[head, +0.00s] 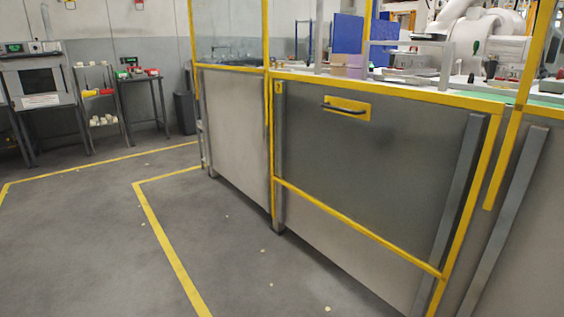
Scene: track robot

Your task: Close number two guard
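A grey guard panel (385,150) stands in a yellow-edged frame in the middle right of the head view. A black handle (344,109) on a yellow plate is fixed near its top. Grey upright rails (461,195) run along its sides. Neither of my grippers is in view.
A paler panel (235,125) with clear glazing above adjoins on the left. Behind the guard are a white robot arm (480,45) and a worktop. Benches (35,85) stand far left. Grey floor with yellow lines (165,235) and small scattered bits is otherwise clear.

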